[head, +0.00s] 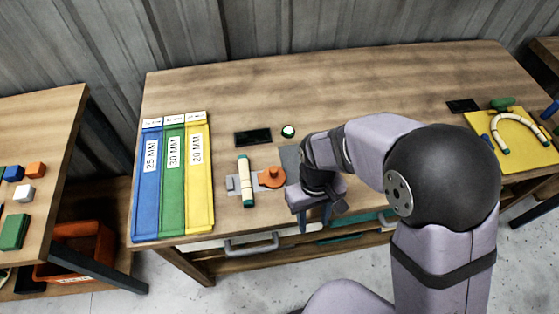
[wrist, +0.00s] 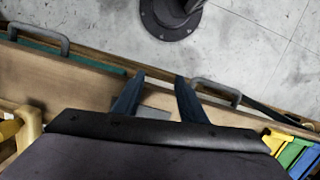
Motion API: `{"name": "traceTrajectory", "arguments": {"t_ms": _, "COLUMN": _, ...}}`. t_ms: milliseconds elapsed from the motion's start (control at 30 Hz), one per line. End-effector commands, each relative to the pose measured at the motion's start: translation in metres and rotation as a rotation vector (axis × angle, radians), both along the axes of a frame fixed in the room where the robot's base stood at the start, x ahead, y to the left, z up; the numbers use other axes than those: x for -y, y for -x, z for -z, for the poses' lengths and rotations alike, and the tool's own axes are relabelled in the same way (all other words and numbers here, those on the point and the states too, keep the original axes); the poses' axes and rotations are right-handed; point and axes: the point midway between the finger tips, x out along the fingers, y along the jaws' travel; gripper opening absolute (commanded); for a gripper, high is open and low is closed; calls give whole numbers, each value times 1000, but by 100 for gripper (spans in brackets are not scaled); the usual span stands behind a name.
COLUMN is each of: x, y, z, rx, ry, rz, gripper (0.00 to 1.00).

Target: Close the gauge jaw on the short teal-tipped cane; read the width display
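The short cane (head: 245,178) is pale with teal tips and lies lengthwise on the bench in the gauge. A grey gauge block (head: 232,185) is at its left. An orange round knob (head: 271,177), apparently on the moving jaw, is just right of the cane. The dark width display (head: 253,137) lies behind the cane; I can read no figure on it. My gripper (head: 313,219) is right of the orange knob, near the bench's front edge, pointing down. In the wrist view its two fingers (wrist: 153,80) are apart with nothing between them. The cane and knob are not visible there.
Blue (head: 150,195), green (head: 173,190) and yellow (head: 198,185) trays marked 25, 30 and 20 MM stand left. A yellow board (head: 519,160) with a bent cane is far right. Drawer handles (head: 248,245) line the front.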

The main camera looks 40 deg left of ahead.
Motion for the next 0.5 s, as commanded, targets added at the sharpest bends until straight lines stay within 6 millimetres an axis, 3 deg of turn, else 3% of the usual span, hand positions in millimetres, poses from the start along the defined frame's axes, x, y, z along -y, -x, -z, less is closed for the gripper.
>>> {"name": "traceTrajectory", "arguments": {"t_ms": 33, "x": -26, "y": -1, "z": -1, "rx": 7, "ry": -14, "rz": -56, "gripper": 38}}
{"name": "traceTrajectory", "arguments": {"t_ms": 100, "x": -57, "y": -6, "z": -2, "rx": 15, "ry": -35, "rz": -122, "gripper": 38}}
{"name": "traceTrajectory", "arguments": {"t_ms": 267, "x": -120, "y": -30, "z": -16, "rx": 48, "ry": -103, "rz": -253, "gripper": 38}}
{"name": "traceTrajectory", "arguments": {"t_ms": 400, "x": -162, "y": -57, "z": -53, "rx": 94, "ry": -175, "rz": -369, "gripper": 38}}
{"name": "traceTrajectory", "arguments": {"t_ms": 500, "x": -182, "y": -69, "z": -82, "rx": 119, "ry": -210, "rz": -472, "gripper": 38}}
